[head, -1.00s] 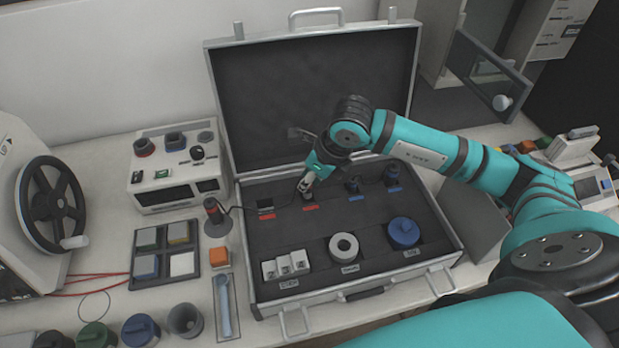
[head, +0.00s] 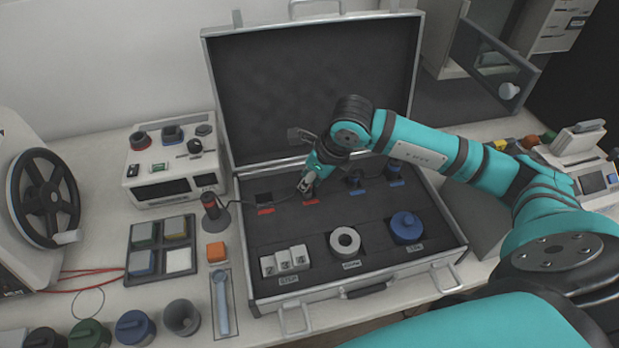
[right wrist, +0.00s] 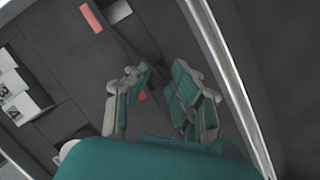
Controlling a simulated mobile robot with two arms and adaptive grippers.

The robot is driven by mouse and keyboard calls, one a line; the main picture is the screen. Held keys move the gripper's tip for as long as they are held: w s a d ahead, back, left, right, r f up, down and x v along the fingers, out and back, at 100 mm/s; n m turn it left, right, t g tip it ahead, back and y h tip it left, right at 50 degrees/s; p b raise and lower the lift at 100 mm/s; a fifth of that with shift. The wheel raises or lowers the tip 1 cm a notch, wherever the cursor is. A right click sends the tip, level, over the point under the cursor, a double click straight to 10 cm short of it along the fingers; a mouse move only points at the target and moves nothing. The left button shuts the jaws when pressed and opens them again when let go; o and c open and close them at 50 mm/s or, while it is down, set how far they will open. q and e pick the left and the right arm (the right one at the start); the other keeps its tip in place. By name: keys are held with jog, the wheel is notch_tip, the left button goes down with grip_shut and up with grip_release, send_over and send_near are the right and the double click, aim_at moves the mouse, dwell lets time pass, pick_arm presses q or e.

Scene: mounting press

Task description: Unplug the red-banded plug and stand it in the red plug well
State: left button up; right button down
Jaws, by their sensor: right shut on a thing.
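The other red-labelled well (head: 264,199) to the left looks empty. A dark upright piece with a red band (head: 209,202) stands on a round base left of the case, with a thin cable beside it. My left gripper is not in view.
The case (head: 350,292) also holds white blocks (head: 285,262), a grey ring (head: 345,241) and a blue lidded piece (head: 406,227). The raised lid (head: 310,90) is close behind my arm. A control box (head: 172,165) stands left.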

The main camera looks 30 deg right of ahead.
jog(key=shift+f+b, duration=0.25)
jog(key=shift+b, duration=0.1)
dwell(0.4)
jog(key=c, duration=1.1)
grip_release()
jog(key=shift+o, duration=0.4)
jog(key=o, duration=0.5)
jog(key=shift+r, duration=0.1)
jog(key=shift+r+p, duration=1.95)
jog(key=shift+r, duration=1.7)
jog(key=shift+r, duration=0.1)
